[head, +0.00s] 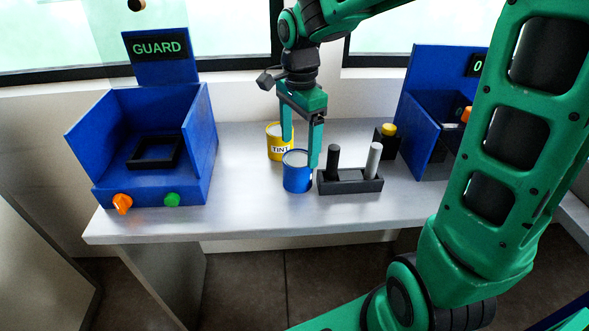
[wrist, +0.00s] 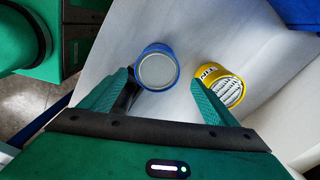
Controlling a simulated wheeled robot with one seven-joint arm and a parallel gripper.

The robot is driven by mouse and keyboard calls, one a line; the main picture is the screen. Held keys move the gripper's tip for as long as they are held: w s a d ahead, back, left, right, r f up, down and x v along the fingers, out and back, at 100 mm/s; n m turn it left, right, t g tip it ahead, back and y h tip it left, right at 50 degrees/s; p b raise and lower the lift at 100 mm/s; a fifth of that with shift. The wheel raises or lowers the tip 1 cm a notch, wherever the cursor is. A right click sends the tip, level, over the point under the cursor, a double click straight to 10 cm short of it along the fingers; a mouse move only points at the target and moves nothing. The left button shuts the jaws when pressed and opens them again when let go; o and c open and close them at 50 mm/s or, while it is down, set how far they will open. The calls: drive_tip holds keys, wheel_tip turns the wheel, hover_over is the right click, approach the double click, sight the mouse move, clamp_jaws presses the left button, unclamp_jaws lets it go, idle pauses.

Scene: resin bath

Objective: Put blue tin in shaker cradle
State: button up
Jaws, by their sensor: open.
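The blue tin (head: 297,178) with a grey lid stands upright on the grey table. The wrist view shows the same blue tin (wrist: 157,68) from above, ahead of the fingers and nearer the left one. My gripper (head: 301,155) is open and empty, pointing down above and just behind the blue tin; the fingers (wrist: 163,88) look apart from it. The shaker cradle appears to be the black square frame (head: 155,153) inside the blue open-topped box under the GUARD sign; it looks empty. A yellow TINT tin (head: 277,150) stands behind the blue tin, and also shows in the wrist view (wrist: 220,87).
A black holder (head: 350,184) with a black and a grey cylinder stands right of the blue tin. The blue box (head: 205,130) has an orange knob (head: 122,204) and green button (head: 172,199) in front. Another blue station (head: 423,120) stands right. The table between box and tins is clear.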

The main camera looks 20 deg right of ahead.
sight(298, 158)
drive_tip(key=shift+s+a+f, duration=0.15)
drive_tip(key=shift+f, duration=1.65)
drive_tip(key=shift+s+a+f, duration=0.1)
drive_tip(key=shift+f, duration=1.65)
drive_tip(key=c, duration=1.5)
drive_tip(key=shift+c, duration=0.2)
drive_tip(key=shift+r, duration=0.1)
